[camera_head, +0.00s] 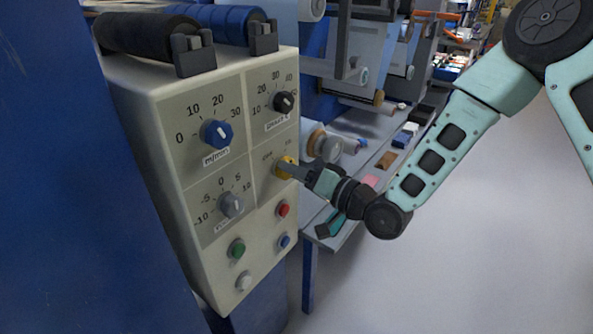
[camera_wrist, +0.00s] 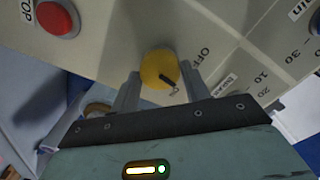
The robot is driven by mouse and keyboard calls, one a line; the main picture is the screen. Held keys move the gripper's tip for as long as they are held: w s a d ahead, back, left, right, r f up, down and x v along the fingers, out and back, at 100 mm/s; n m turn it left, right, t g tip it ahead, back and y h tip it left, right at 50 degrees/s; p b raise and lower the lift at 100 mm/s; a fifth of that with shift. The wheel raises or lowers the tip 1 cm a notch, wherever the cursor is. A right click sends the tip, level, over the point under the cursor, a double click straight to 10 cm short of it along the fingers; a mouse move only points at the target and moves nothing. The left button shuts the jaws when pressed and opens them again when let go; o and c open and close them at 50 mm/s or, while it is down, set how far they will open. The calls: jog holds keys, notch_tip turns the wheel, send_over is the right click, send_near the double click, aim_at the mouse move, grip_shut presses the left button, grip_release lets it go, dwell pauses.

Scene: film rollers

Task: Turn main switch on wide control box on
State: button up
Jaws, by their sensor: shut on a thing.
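The wide control box (camera_head: 215,255) is a cream box with a sloping face of knobs and buttons. Its main switch is a yellow round knob (camera_head: 289,160) at the right of the face. It also shows in the wrist view (camera_wrist: 158,62), with a short dark pointer mark at its lower right. "OFF" is printed to the knob's upper right in the wrist view. My gripper (camera_head: 283,169) reaches in from the right, one finger on each side of the knob, shut on it. The fingers (camera_wrist: 158,70) partly cover the knob in the head view.
Nearby on the face are a blue knob (camera_head: 216,134), a black knob (camera_head: 284,102), a grey knob (camera_head: 231,205), and red (camera_head: 283,209), green (camera_head: 237,248), blue and white buttons. Black and blue rollers (camera_head: 150,33) lie on top. A bench with small items stands behind; open floor is at right.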

jog(key=m+p, duration=0.1)
jog(key=m, duration=0.3)
jog(key=shift+m, duration=0.4)
dwell(0.4)
jog(key=o, duration=1)
jog(key=p+v, duration=0.4)
jog(key=v, duration=1.3)
jog(key=shift+d, duration=0.2)
